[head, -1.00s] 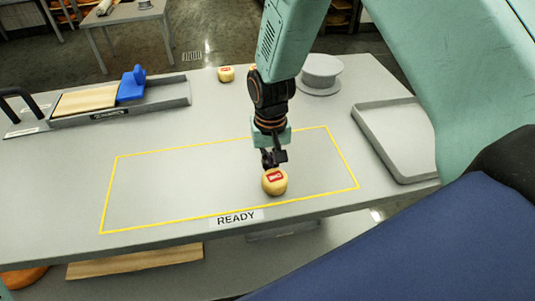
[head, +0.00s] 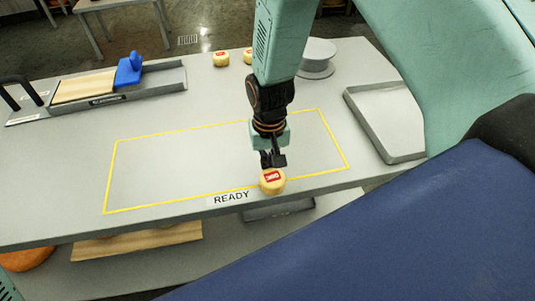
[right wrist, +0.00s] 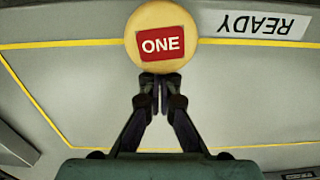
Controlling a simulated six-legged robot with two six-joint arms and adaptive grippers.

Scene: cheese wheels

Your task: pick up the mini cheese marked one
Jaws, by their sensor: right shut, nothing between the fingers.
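The mini cheese marked ONE (head: 272,182), small, round and yellow with a red label, sits on the front yellow line beside the READY label. In the right wrist view the cheese (right wrist: 161,15) is at the top, its red label (right wrist: 161,45) facing up. My right gripper (head: 273,162) is shut and empty, right at the cheese's far side. In the right wrist view its fingertips (right wrist: 160,82) meet side by side just at the cheese's edge; I cannot tell whether they touch it. My left gripper is not in view.
A yellow-outlined rectangle (head: 115,175) on the grey table is otherwise clear. The READY label (head: 231,198) lies at the front edge. Two more small cheeses, one (head: 221,59) fully visible, stand at the back. A grey tray (head: 395,150) is at right, a cutting board (head: 85,88) at left.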

